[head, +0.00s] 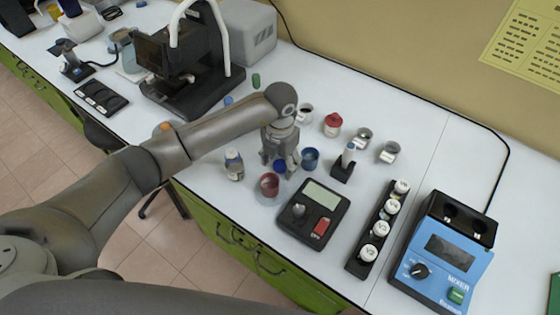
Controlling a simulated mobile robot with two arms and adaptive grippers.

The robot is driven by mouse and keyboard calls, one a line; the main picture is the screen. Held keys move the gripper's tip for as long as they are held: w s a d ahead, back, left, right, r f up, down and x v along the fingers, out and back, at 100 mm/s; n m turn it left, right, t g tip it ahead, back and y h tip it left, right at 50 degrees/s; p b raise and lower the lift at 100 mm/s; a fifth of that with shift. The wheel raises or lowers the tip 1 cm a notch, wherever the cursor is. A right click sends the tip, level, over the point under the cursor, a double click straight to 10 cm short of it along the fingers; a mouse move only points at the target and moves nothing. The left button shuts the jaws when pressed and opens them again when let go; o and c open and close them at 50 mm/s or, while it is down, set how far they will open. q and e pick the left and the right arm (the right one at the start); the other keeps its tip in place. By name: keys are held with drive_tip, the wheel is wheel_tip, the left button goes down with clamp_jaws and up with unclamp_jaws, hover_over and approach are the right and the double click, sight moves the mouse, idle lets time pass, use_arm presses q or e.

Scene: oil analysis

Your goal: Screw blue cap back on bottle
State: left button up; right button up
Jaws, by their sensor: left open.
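My left gripper (280,163) points down over the table and is open. A small blue thing (280,166), perhaps the blue cap, shows between and below its fingers; I cannot tell if they touch it. A small labelled bottle (234,166) stands upright to the left of the gripper, apart from it; whether its top is capped is too small to tell. Another small blue cap-like thing (228,100) lies farther back, beyond my left forearm. My right gripper is not in view.
Close around the gripper stand a blue cup (310,157), a dark red cup (269,184) and a black stand (344,169). In front are a scale (314,212) and a rack of white-capped vials (376,232). A blue mixer (442,257) stands at right, a microscope-like device (187,70) behind.

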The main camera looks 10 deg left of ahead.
use_arm(q)
drive_tip(key=shift+f, duration=0.15)
drive_tip(key=c, duration=0.8)
drive_tip(key=shift+w+r+b, duration=0.1)
drive_tip(key=shift+r+b, duration=0.5)
drive_tip(key=shift+r, duration=0.05)
drive_tip(key=shift+s+a+r+b, duration=0.55)
drive_tip(key=shift+s+r+b, duration=0.2)
drive_tip(key=shift+s+r, duration=1.4)
drive_tip(key=shift+s+a+r+b, duration=0.65)
drive_tip(key=shift+s+r, duration=1.1)
drive_tip(key=shift+s, duration=0.7)
drive_tip(key=shift+s+a+r+b, duration=0.45)
drive_tip(key=shift+s+r+b, duration=0.4)
drive_tip(key=shift+s+r, duration=1.3)
drive_tip(key=shift+s+f, duration=0.1)
drive_tip(key=shift+f, duration=0.1)
